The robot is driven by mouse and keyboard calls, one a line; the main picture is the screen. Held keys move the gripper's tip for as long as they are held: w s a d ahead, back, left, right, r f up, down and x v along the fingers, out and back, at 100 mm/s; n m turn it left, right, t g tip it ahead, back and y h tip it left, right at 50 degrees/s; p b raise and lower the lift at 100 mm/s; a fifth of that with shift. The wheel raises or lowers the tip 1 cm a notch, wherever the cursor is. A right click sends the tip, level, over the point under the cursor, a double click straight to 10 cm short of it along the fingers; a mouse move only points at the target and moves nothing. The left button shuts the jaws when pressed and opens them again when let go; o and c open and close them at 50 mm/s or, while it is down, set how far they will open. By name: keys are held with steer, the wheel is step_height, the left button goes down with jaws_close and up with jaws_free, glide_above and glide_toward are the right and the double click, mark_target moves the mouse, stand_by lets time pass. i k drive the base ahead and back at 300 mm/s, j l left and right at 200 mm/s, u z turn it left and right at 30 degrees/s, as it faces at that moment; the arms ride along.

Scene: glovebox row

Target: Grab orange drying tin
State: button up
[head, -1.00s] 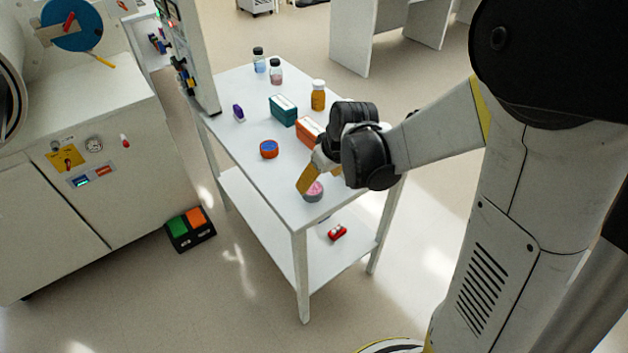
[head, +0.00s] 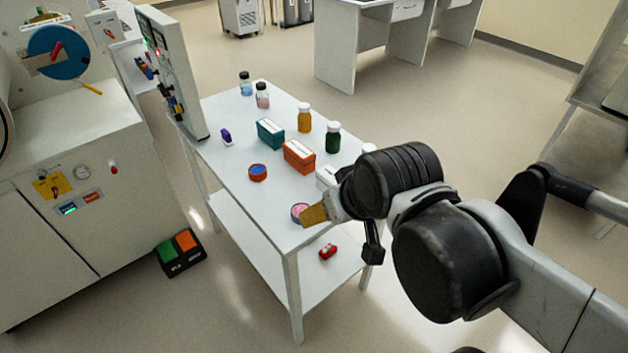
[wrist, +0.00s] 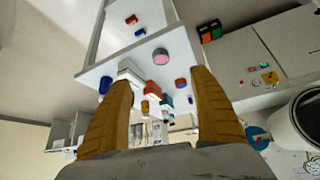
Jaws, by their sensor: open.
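The orange drying tin (head: 257,173) is a short round orange tin with a blue top. It stands on the white table in the head view, left of the orange box. In the wrist view the tin (wrist: 181,83) shows close to the right finger's tip, farther off than the fingers. My gripper (head: 314,214) is at the table's near right edge, right of and nearer than the orange tin. It is open, with nothing between its fingers (wrist: 161,80) in the wrist view. One finger partly covers a grey tin with a pink top (head: 298,209).
An orange box (head: 299,157), a teal box (head: 270,133), an amber bottle (head: 304,118), a green bottle (head: 333,137) and a purple item (head: 226,137) stand on the table. An upright panel (head: 172,75) borders its left end. Bare tabletop surrounds the orange tin.

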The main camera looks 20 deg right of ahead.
mark_target(257, 171)
steer(key=i+l, duration=0.1)
steer(key=l, duration=0.4)
steer(key=i+l+u, duration=0.1)
steer(key=l, duration=0.35)
steer(key=i+l, duration=0.1)
steer(key=l, duration=0.4)
steer(key=i+l, duration=0.1)
steer(key=l, duration=0.4)
steer(key=u, duration=0.05)
